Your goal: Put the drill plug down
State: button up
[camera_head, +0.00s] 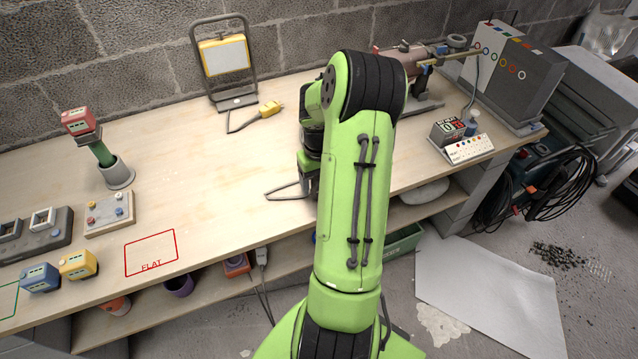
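My gripper (309,178) is mostly hidden behind my green arm; only dark parts show at the arm's left edge, low over the bench (225,165). A yellow plug (270,108) on a dark cord lies on the bench by the work lamp (224,58). A grey plug-like piece (262,257) with a cord shows below the bench's front edge. I cannot tell which, if either, is the drill plug.
A red outline marked FLAT (151,253) on the bench is empty. A holder (117,174) with a green-handled, red-topped tool, a button block (109,213) and blue and yellow blocks stand left. A grey panel box (515,75) stands back right. The bench's middle is clear.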

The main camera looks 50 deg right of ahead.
aim_at(318, 179)
notch_tip(318, 179, up, 10)
jog(key=shift+r+p, duration=0.2)
jog(key=shift+p, duration=1)
jog(key=w+a+r+n+t+h, duration=0.1)
jog(key=a+r+n, duration=0.1)
jog(key=a+r, duration=0.55)
jog(key=a+r+n+t+h, duration=0.1)
jog(key=a+r, duration=0.3)
jog(key=a, duration=0.6)
jog(key=s+a+r+n+t+y, duration=0.2)
jog(key=s+a+n+t, duration=0.1)
jog(key=s+a, duration=0.6)
jog(key=a, duration=0.4)
jog(key=shift+s+a+t, duration=0.15)
jog(key=shift+s+t, duration=0.15)
jog(key=shift+s, duration=0.1)
